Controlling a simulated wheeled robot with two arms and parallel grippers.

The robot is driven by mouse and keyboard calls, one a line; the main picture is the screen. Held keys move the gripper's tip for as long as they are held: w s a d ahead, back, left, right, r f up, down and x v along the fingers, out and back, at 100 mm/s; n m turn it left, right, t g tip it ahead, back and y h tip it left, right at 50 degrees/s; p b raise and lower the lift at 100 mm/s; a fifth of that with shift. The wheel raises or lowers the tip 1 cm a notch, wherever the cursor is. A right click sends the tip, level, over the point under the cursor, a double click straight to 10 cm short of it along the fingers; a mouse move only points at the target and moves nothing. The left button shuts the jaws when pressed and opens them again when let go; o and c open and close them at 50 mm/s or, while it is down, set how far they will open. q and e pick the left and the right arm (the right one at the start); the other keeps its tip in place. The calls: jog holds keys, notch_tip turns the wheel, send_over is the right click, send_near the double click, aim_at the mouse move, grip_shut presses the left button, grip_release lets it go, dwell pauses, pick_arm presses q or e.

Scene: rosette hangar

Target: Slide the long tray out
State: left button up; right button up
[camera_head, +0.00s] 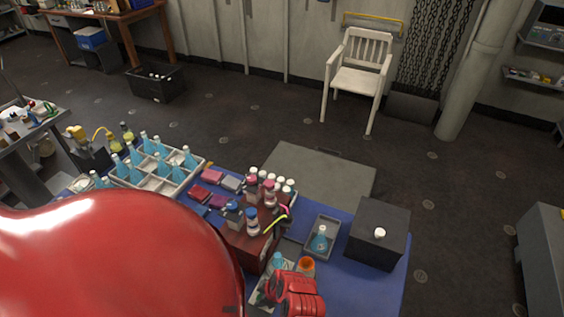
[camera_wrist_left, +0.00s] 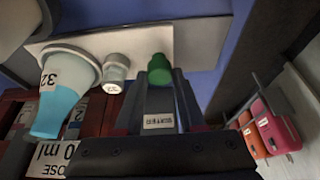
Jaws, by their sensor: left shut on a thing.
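The long tray (camera_wrist_left: 203,46) is a pale, narrow tray seen from close above in the left wrist view. On it are a flask of blue liquid marked 32 (camera_wrist_left: 62,85), a small capped jar (camera_wrist_left: 116,72) and a green cap (camera_wrist_left: 159,68). My left gripper (camera_wrist_left: 160,102) is shut at the tray's near end, around a grey piece with a small label. In the head view, the tray (camera_head: 258,298) shows partly at the front of the blue table, mostly behind my red left wrist and gripper (camera_head: 283,285). My right gripper is not in view.
A dark red box with bottles (camera_head: 243,244) stands beside the tray. A small grey tray with a flask (camera_head: 330,225) and a black box (camera_head: 378,238) stand to the right. An orange cup (camera_head: 307,265) is close to my gripper. A bottle rack (camera_head: 170,187) is at left.

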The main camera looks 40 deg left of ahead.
pick_arm(q)
jog(key=shift+s+d+p, duration=0.25)
jog(key=shift+s+d, duration=0.1)
jog(key=shift+s, duration=0.7)
jog(key=shift+s+d+p, duration=0.3)
jog(key=shift+s, duration=0.7)
jog(key=shift+s+d+p, duration=0.25)
jog(key=shift+s+d, duration=0.1)
jog(key=shift+s, duration=0.7)
jog(key=o, duration=1)
jog(key=shift+r, duration=0.1)
notch_tip(320, 180, up, 7)
jog(key=p, duration=0.6)
